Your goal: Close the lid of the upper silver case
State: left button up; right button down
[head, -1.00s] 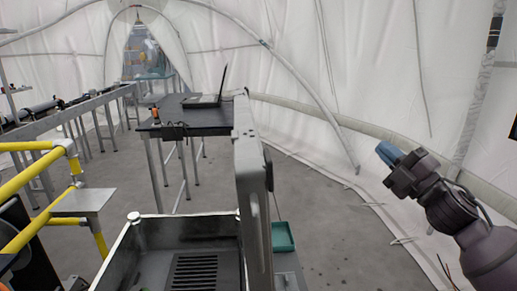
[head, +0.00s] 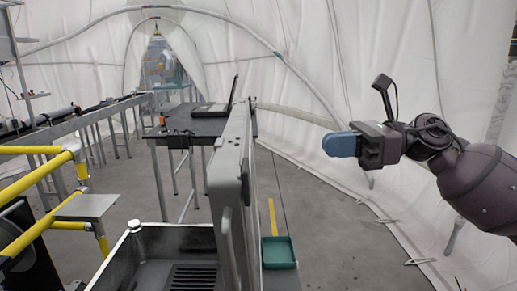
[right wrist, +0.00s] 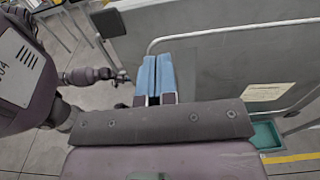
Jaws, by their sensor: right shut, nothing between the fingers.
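The upper silver case is open in the head view. Its base (head: 133,238) is at the bottom, with a dark slotted interior. Its lid (head: 229,160) stands upright at the base's right side, seen nearly edge-on. My right gripper (head: 340,144) is shut and empty, its blue fingers pointing left at the lid from the right, with a gap between. In the right wrist view, the shut blue fingers (right wrist: 157,75) point toward the lid's grey outer face (right wrist: 215,65). What looks like my left arm shows at left there; its fingers cannot be made out.
A dark table (head: 200,125) with an open laptop (head: 212,108) stands behind the case. Yellow railings (head: 40,195) are at left. A teal tray (head: 279,252) lies right of the lid.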

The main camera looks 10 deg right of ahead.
jog(key=r+p+x, duration=0.1)
jog(key=p+x, duration=0.2)
jog(key=x, duration=1)
jog(key=shift+f, duration=0.45)
jog(key=shift+w, duration=0.15)
